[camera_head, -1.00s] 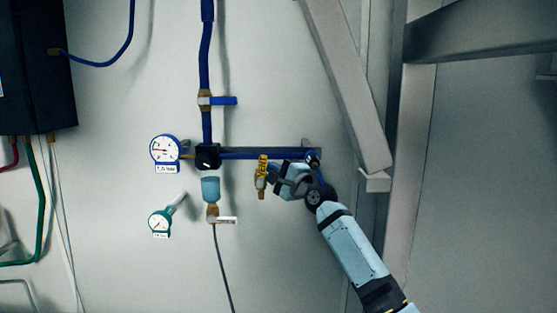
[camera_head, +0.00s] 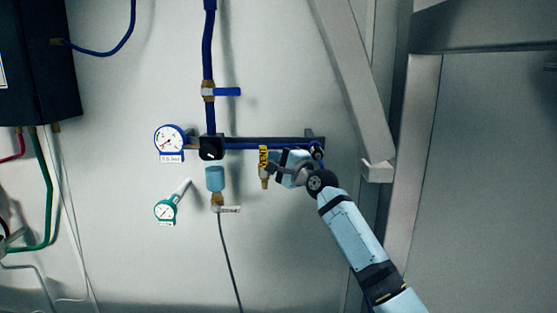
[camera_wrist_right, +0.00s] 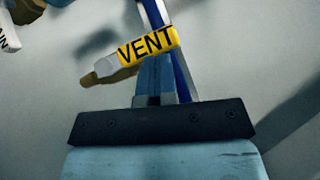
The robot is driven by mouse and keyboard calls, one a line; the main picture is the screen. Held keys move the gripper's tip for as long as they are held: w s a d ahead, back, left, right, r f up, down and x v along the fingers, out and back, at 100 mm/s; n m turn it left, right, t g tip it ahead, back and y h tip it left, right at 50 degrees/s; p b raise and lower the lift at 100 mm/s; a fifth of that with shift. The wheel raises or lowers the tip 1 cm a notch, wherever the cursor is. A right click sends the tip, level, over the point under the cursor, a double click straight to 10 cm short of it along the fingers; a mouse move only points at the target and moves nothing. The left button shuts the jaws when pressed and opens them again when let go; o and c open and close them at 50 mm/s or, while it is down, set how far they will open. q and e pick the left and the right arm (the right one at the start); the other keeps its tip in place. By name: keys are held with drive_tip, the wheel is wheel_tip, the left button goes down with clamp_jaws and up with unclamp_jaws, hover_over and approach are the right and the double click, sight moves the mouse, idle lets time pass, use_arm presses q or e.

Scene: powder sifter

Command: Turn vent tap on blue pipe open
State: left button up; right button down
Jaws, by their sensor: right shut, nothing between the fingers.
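The vent tap has a brass body and a yellow handle lettered VENT (camera_head: 263,157), hanging below the horizontal blue pipe (camera_head: 245,146). In the head view the handle looks upright, roughly across the pipe. The handle (camera_wrist_right: 148,45) and brass outlet (camera_wrist_right: 105,73) also show in the right wrist view, just ahead of the fingers. My right gripper (camera_head: 275,167) is shut and empty, immediately right of the tap. I cannot tell whether its fingertips touch the handle. My left gripper is out of view.
A blue-handled valve (camera_head: 222,92) is on the upright pipe above. A green gauge (camera_head: 167,210) is lower left. A slanted grey beam (camera_head: 352,85) stands to the right.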

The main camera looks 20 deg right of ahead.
drive_tip(key=b+v, duration=0.2)
drive_tip(key=v, duration=1.1)
drive_tip(key=s+a+f+n+g+h, duration=0.15)
drive_tip(key=s+f, duration=0.35)
drive_tip(key=f, duration=0.5)
drive_tip(key=s+f+n+g+h+p, duration=0.1)
drive_tip(key=s+f+n, duration=0.25)
drive_tip(key=f, duration=0.75)
drive_tip(key=s+a+f+n+g+h, duration=0.15)
drive_tip(key=s+f, duration=0.35)
drive_tip(key=f, duration=0.5)
drive_tip(key=s+a+f+n+g+h, duration=0.1)
drive_tip(key=s+f+n, duration=0.4)
drive_tip(key=s, duration=0.8)
drive_tip(key=s+a+f+n+g+h+p, duration=0.1)
drive_tip(key=s+f+n, duration=0.5)
drive_tip(key=s+f, duration=0.6)
drive_tip(key=shift+s+a+g, duration=0.3)
drive_tip(key=shift+s+a, duration=0.3)
drive_tip(key=shift+a, duration=0.05)
